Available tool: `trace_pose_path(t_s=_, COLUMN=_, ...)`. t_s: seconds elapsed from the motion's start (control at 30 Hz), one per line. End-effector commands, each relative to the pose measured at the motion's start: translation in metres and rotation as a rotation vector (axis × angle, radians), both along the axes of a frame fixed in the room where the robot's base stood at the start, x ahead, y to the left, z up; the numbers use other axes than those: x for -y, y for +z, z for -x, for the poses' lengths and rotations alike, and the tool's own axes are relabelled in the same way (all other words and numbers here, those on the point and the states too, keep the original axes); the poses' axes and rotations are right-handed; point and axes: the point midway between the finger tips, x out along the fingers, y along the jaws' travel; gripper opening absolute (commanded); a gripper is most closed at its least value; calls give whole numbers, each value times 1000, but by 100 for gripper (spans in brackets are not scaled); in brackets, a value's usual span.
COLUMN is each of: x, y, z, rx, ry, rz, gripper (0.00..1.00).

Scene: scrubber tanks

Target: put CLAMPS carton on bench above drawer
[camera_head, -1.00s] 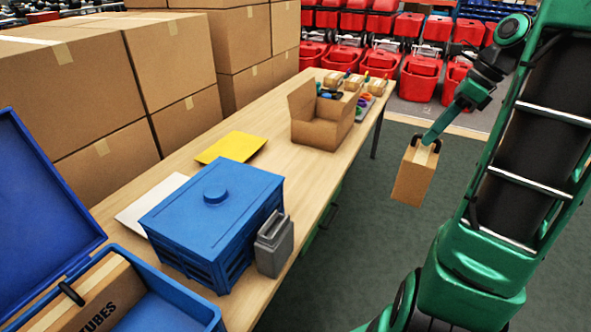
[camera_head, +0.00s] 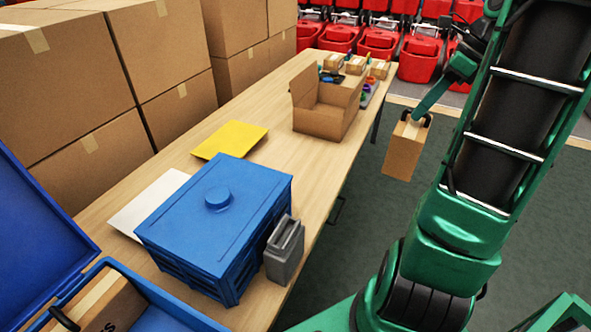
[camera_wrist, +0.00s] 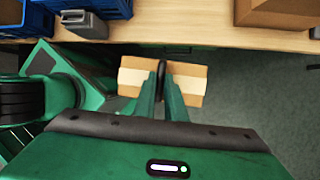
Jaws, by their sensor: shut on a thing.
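My gripper (camera_head: 411,116) is shut on a brown carton (camera_head: 404,155) and holds it in the air to the right of the bench, clear of its edge. In the wrist view the carton (camera_wrist: 190,84) has a pale tape strip, and the fingers (camera_wrist: 162,72) close at its middle. No label can be read on it. The wooden bench (camera_head: 160,172) runs from front left to back right. A dark drawer handle (camera_head: 337,210) shows on its front side, partly hidden below the top; it also shows in the wrist view (camera_wrist: 178,50).
On the bench are a lidded blue crate (camera_head: 215,215), a grey container (camera_head: 284,250), a yellow sheet (camera_head: 230,139), a white sheet (camera_head: 150,203) and an open cardboard box (camera_head: 325,118). Small cartons (camera_head: 355,65) stand at the far end. Bare bench lies between the crate and open box.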

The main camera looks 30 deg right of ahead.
Motion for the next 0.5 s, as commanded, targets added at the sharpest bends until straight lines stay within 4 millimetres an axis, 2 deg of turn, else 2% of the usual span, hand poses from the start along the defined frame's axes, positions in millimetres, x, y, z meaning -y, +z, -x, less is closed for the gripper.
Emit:
trace_pose_path(t_s=0.17, x=-4, y=-7, z=-21, rx=-1, ry=8, rz=-2, gripper=0)
trace_pose_path(t_s=0.37, x=-23, y=-28, z=-81, rx=-5, ry=28, rz=0, gripper=0)
trace_pose_path(t_s=0.5, x=-45, y=-45, z=-126, rx=-5, ry=43, rz=5, gripper=0)
